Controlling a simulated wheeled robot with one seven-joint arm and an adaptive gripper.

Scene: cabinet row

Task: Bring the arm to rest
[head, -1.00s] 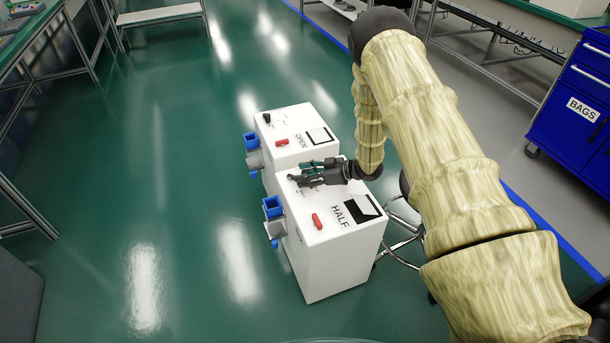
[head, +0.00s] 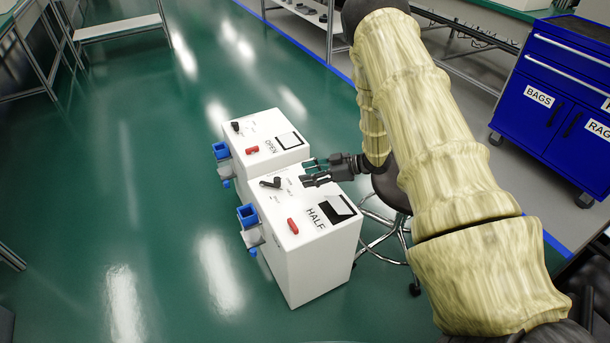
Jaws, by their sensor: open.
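My arm comes in from the right, in a pale yellow cover. My gripper (head: 312,171) is open and empty, above the right rear edge of the cabinet labelled HALF (head: 315,265). A black knob (head: 271,182) on that cabinet's top lies just left of the fingertips, with a visible gap. Whether the fingers touch the cabinet's top I cannot tell. The cabinet also has a red switch (head: 293,226) and blue and grey parts on its left side. The cabinet labelled OPEN (head: 255,150) stands behind it, with its own black knob (head: 235,127) and red switch (head: 252,150).
A stool (head: 391,190) stands close to the right of the cabinets, partly behind my arm. A blue tool cabinet (head: 545,110) is at the far right. A bench frame (head: 118,28) is at the back left. The green floor (head: 100,190) to the left is clear.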

